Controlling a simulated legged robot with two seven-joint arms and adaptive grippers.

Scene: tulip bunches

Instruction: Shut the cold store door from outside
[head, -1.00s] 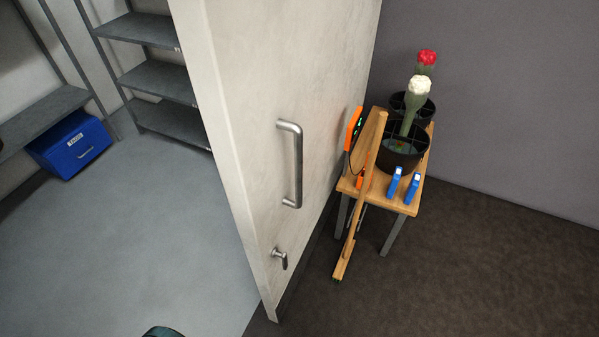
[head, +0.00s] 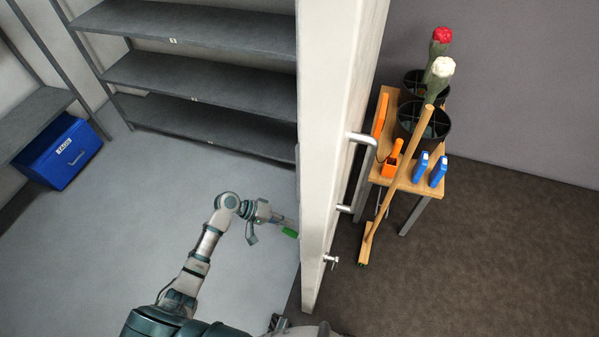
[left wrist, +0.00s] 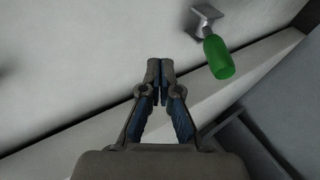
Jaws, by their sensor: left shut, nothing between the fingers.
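The pale cold store door (head: 338,100) stands open, seen almost edge-on in the head view. Its metal pull handle (head: 360,165) and small lower lever (head: 331,260) are on the right face. My left arm reaches along the door's left, inner side. My left gripper (head: 284,219) is shut and empty, close to that face. The green knob (head: 290,233) is by the gripper. In the left wrist view, the shut fingertips (left wrist: 160,72) point at the pale door surface, left of the green knob (left wrist: 219,58) on its metal mount. I cannot tell whether they touch the door. My right gripper is out of view.
Grey shelves (head: 190,70) and a blue bin (head: 62,150) stand inside on the left, with clear grey floor before them. Right of the door, a wooden table (head: 450,188) holds black pots, tulips and tools. A long wooden-handled tool (head: 400,175) leans against it.

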